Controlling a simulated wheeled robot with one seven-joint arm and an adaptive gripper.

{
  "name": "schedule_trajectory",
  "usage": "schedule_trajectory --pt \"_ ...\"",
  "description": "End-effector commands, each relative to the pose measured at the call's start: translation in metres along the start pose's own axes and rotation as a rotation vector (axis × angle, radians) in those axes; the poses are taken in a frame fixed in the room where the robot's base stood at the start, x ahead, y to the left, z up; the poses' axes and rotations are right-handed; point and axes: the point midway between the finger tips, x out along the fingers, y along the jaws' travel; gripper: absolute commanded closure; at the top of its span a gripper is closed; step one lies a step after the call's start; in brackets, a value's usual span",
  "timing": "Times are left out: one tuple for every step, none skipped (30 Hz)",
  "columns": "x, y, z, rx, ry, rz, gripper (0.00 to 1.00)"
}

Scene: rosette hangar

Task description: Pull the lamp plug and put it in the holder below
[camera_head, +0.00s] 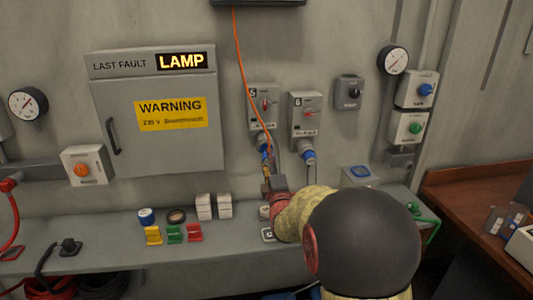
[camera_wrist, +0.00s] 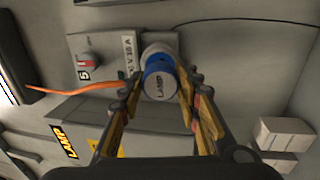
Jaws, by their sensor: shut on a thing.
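In the head view my gripper (camera_head: 267,168) is just below box 5 (camera_head: 264,107), and the plug is mostly hidden. An orange cable (camera_head: 240,70) hangs down to it. The holder cannot be made out clearly; my arm covers part of the bench below.
Box 6 (camera_head: 306,115), with a blue plug (camera_head: 308,154) under it, is close on the right. The grey bench (camera_head: 110,255) carries coloured blocks, white blocks (camera_head: 204,207) and round pieces. A lamp fault cabinet (camera_head: 150,100) is on the left wall.

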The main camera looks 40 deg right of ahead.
Motion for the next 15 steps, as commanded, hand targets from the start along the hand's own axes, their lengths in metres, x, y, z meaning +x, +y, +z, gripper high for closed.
schedule_trajectory --pt "-0.002 0.0 0.0 0.0 0.0 0.0 1.0" --pt "-0.003 0.0 0.0 0.0 0.0 0.0 1.0" --pt "-0.005 0.0 0.0 0.0 0.0 0.0 1.0" --pt "-0.006 0.0 0.0 0.0 0.0 0.0 1.0" --pt "-0.007 0.0 0.0 0.0 0.0 0.001 1.0" --pt "-0.008 0.0 0.0 0.0 0.0 0.001 1.0" --pt "-0.009 0.0 0.0 0.0 0.0 0.001 1.0" --pt "-0.01 0.0 0.0 0.0 0.0 0.001 1.0" --pt "-0.012 0.0 0.0 0.0 0.0 0.001 1.0" --pt "-0.013 0.0 0.0 0.0 0.0 0.001 1.0" --pt "-0.014 0.0 0.0 0.0 0.0 0.001 1.0" --pt "-0.015 0.0 0.0 0.0 0.0 0.0 1.0" --pt "-0.017 0.0 0.0 0.0 0.0 0.0 1.0" --pt "-0.018 0.0 0.0 0.0 0.0 0.0 1.0" --pt "-0.019 0.0 0.0 0.0 0.0 0.0 1.0"
